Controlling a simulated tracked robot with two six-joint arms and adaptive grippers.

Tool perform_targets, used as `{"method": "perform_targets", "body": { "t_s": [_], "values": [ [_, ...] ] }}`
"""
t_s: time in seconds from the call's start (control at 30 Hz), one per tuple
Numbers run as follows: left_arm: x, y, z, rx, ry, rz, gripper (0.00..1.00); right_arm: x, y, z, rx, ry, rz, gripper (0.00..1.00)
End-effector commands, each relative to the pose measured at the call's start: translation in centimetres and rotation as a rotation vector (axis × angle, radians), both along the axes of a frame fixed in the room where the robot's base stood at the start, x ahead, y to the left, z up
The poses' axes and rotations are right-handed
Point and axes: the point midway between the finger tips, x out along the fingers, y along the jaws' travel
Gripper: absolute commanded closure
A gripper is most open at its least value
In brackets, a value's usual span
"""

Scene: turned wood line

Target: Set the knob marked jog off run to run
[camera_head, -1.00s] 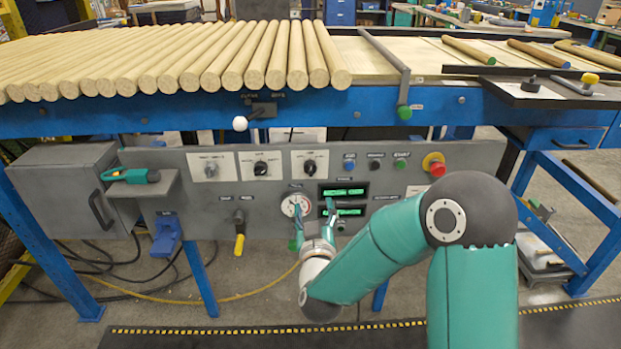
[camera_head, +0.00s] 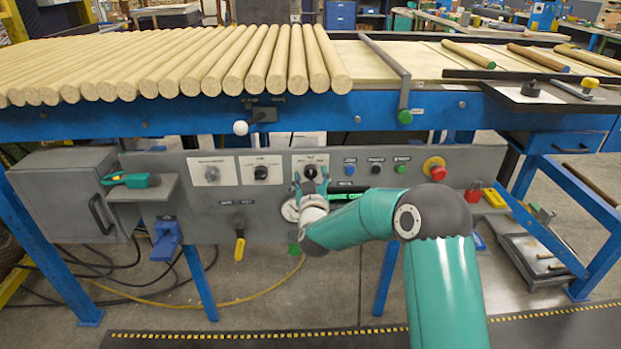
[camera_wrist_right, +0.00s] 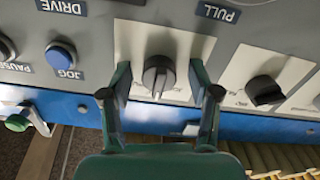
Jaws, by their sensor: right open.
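A black rotary knob (camera_head: 310,171) on a white plate is the rightmost of the panel's rotary knobs. The plate's lettering is too small to read, so I cannot confirm it is the jog off run knob. My right gripper (camera_head: 311,179) is open in front of it, one finger on each side. In the right wrist view the knob (camera_wrist_right: 158,76) stands between the parted fingers of the right gripper (camera_wrist_right: 159,70), with gaps on both sides. That view is upside down; the knob's grip bar is nearly upright, slightly tilted. My left gripper is not in view.
Two similar knobs (camera_head: 261,172) (camera_head: 212,173) sit to the left. Blue (camera_head: 350,169), black and green buttons and a red emergency stop (camera_head: 434,167) lie to the right. The blue conveyor rail (camera_head: 180,116), with wooden rods above, runs over the panel.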

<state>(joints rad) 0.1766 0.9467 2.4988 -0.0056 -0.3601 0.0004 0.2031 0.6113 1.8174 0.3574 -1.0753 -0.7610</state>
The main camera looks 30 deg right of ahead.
Motion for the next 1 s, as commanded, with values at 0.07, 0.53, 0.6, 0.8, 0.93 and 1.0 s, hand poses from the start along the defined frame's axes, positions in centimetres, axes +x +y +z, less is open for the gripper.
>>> {"method": "perform_targets", "body": {
  "t_s": [0.07, 0.53, 0.6, 0.8, 0.93, 1.0],
  "values": [
    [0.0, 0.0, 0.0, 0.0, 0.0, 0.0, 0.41, 0.0, 0.0, 0.0, 0.0, 0.0, 0.0, 0.39],
    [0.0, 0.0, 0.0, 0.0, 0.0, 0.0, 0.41, 0.0, 0.0, 0.0, 0.001, 0.001, 0.0, 0.97],
    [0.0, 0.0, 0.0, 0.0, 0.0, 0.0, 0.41, 0.0, 0.2, 0.0, 0.001, 0.001, 0.001, 0.99],
    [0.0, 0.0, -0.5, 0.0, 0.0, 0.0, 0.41, 0.0, 0.1, -0.2, 0.019, -0.011, 0.003, 0.98],
    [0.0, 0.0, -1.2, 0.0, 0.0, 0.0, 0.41, 0.0, 0.1, -0.3, 0.056, -0.033, 0.004, 0.98],
    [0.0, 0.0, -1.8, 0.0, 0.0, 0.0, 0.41, 0.0, 0.1, -0.4, 0.085, -0.052, 0.004, 0.98]
  ]
}}
